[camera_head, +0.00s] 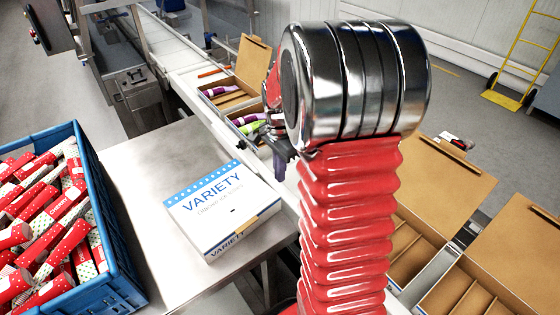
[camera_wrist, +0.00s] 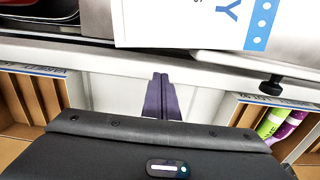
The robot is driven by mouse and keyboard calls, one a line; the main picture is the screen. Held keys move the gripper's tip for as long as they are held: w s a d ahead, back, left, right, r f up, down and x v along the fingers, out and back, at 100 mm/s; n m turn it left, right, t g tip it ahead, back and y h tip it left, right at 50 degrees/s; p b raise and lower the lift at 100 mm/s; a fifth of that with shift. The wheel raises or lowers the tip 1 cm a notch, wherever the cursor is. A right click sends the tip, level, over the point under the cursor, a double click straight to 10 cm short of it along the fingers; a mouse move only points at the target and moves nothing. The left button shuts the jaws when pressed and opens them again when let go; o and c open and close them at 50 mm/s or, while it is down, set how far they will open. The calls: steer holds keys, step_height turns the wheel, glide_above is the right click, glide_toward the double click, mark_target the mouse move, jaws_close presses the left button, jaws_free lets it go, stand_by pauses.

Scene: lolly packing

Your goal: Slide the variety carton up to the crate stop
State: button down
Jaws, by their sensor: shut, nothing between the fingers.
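The variety carton (camera_head: 222,208) is a closed white box with blue print and a dotted blue stripe. It lies flat on the steel table (camera_head: 140,180), apart from the blue crate (camera_head: 118,262) to its left. In the wrist view part of the carton (camera_wrist: 190,25) shows at the top, beyond the fingertips. My gripper (camera_head: 282,166) is to the right of the carton, past the table's right edge, partly hidden by my red arm. Its purple fingers (camera_wrist: 161,92) are together and empty, apart from the carton. I cannot make out a separate stop on the crate.
The crate holds many red and white wrapped lollies (camera_head: 40,215). A conveyor (camera_head: 170,50) runs behind, with open brown boxes (camera_head: 232,95) holding purple and green lollies. More open cardboard boxes (camera_head: 440,190) stand at right. Bare table lies between crate and carton.

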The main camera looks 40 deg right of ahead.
steer(key=a, duration=0.3)
steer(key=shift+a+r, duration=0.15)
steer(key=shift+a, duration=0.2)
steer(key=shift+a, duration=0.1)
